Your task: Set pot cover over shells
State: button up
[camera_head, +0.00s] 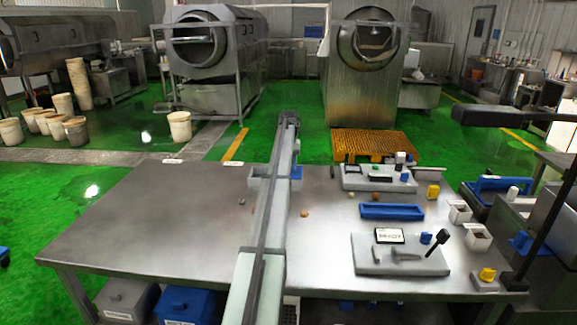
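A long pale grey structure, which looks like my arm (268,225), runs from the bottom centre across the table to a dark far end. I cannot make out gripper fingers there. Small brownish pieces (305,213) lie on the steel table just right of it, and another small pale piece (242,201) lies to its left. They may be shells, but they are too small to be sure. I cannot pick out a pot cover. A small grey box (260,186) with blue beside it is partly hidden behind the long structure.
The steel table (150,225) is mostly bare on the left. On the right are a blue tray (392,212), a grey board (385,262) with a black-knobbed lever, another grey board (352,184), yellow blocks and small white bins. Large drums stand behind.

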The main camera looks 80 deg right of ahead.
grip_shut()
dwell(0.4)
